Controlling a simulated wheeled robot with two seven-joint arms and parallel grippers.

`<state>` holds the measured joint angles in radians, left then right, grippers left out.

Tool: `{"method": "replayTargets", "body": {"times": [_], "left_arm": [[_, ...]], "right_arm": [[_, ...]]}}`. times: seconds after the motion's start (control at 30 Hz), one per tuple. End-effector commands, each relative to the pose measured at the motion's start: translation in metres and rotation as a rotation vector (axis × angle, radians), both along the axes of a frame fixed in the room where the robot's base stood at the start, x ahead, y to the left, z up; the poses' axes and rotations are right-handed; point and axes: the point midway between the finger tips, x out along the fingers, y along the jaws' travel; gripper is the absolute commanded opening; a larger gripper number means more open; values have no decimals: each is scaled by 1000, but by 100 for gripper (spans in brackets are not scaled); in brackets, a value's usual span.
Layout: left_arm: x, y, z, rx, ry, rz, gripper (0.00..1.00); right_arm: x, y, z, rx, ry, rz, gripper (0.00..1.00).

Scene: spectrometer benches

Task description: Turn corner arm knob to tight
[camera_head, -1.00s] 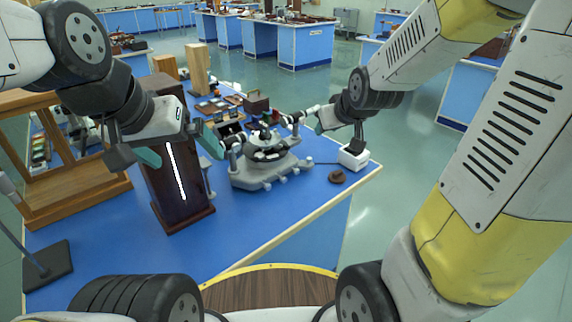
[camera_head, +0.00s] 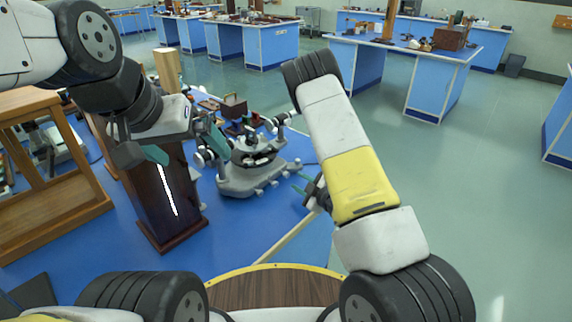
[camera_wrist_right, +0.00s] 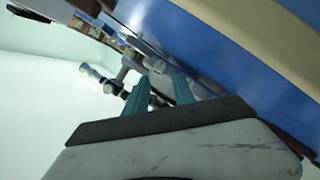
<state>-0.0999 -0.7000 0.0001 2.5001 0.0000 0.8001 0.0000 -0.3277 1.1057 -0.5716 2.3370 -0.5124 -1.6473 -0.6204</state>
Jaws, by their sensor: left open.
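The grey metal spectrometer (camera_head: 250,182) stands on the blue bench, with several small knobs along its base and tubes at its upper left and upper right. My left gripper (camera_head: 188,148) is open at the spectrometer's left, its teal fingers apart. In the right wrist view the right fingers (camera_wrist_right: 160,88) point at the spectrometer (camera_wrist_right: 158,64), and nothing is clearly held. I cannot tell which knob is the corner arm knob.
A dark wooden box with a white strip (camera_head: 160,205) stands close below my left gripper. A wooden frame (camera_head: 20,110) is at the left. Small items and a brown case (camera_head: 234,106) lie behind the spectrometer. The bench edge (camera_head: 290,238) runs close in front.

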Motion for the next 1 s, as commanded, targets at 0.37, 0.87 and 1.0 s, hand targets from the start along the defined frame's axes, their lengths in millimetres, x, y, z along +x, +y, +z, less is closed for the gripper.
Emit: {"method": "replayTargets", "body": {"times": [0.37,0.87,1.0], "left_arm": [[0,0,0,0,0,0,100],[0,0,0,0,0,0,100],[0,0,0,0,0,0,100]], "right_arm": [[43,26,-14,-1,-7,9,30],[64,36,-21,0,-4,4,30],[64,36,-21,0,-4,5,9]]}}
